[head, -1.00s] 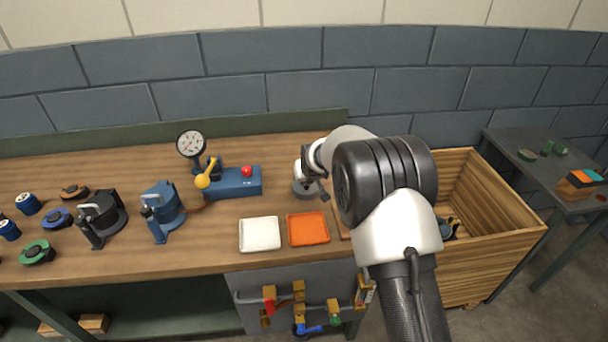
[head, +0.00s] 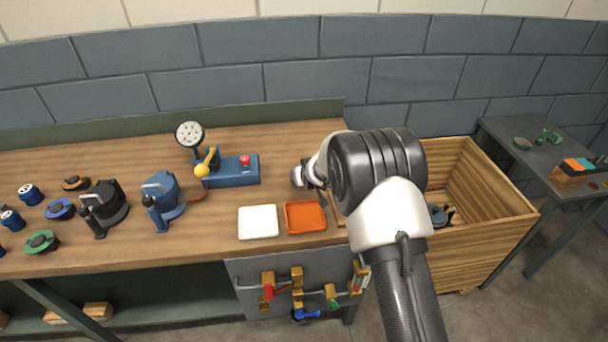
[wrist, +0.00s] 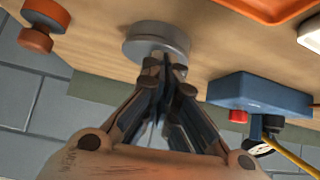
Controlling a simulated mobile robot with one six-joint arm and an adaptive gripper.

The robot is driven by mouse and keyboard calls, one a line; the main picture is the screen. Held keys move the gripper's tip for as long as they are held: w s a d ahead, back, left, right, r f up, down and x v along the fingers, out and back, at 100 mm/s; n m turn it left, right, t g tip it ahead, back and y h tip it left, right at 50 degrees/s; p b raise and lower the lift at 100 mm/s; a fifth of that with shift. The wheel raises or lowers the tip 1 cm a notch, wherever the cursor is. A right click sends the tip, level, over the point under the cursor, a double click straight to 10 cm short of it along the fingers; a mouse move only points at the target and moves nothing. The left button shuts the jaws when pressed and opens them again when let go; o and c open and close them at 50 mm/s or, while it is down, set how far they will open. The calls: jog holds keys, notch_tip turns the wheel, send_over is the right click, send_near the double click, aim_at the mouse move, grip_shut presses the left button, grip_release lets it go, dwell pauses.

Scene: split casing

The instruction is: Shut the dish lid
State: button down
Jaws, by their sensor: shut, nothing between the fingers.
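The dish is most likely the round grey piece (wrist: 150,32) in the wrist view, on the wooden bench. It looks like a flat disc, and I cannot tell whether its lid is open or shut. My gripper (wrist: 166,66) is shut and empty, its fingertips overlapping the near edge of the disc in the picture. Whether they touch it is unclear. In the head view my gripper (head: 319,193) is small and partly covered by my arm, and the dish is not clearly seen there.
An orange tray (head: 305,216) and a white tray (head: 258,222) lie at the bench front. A blue box with a red button (head: 238,171) stands left of my gripper, beside a gauge (head: 189,133). A wooden crate (head: 497,211) is on the right.

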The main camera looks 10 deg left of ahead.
jog(key=shift+r, duration=0.1)
jog(key=shift+r, duration=0.35)
jog(key=s, duration=0.3)
jog(key=s+d+p, duration=0.1)
jog(key=s, duration=0.2)
jog(key=s+d+f+p, duration=0.1)
jog(key=s, duration=0.2)
jog(key=shift+s+d, duration=0.1)
jog(key=shift+d, duration=0.05)
jog(key=s+d+r+m+g+h, duration=0.1)
jog(key=s+d+r, duration=0.55)
jog(key=r, duration=0.45)
jog(key=s+d+r+m+g+h, duration=0.1)
jog(key=s+d+r, duration=0.6)
jog(key=r, duration=0.4)
jog(key=s+d+r+m+g, duration=0.1)
jog(key=s+d+r, duration=0.1)
jog(key=s, duration=1.1)
jog(key=s+d+r+m+g, duration=0.1)
jog(key=s+d+r, duration=0.1)
jog(key=s, duration=1.1)
jog(key=shift+s+d+h, duration=0.4)
jog(key=shift+d, duration=0.3)
jog(key=shift+r, duration=0.1)
